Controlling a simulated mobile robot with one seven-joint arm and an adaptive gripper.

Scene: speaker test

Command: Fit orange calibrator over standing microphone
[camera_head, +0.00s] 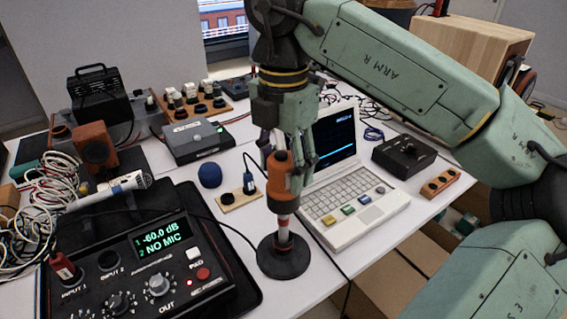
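My gripper (288,150) points down, with its fingers around the upper part of the orange calibrator (279,182); it looks shut on it. The calibrator is upright, with a dark band at its lower end. Directly below is a standing microphone (283,228), a short stem with red and pale bands on a round black base (283,262). The calibrator hides the microphone's top. I cannot tell whether it is around the top, resting on it or just in front.
An open laptop (352,205) stands close at right. A meter box (150,265) reading "-60.0 dB" and "NO MIC" sits front left. A blue foam ball (210,175) and small wooden block (240,198) are left of the calibrator. A cable runs near the base.

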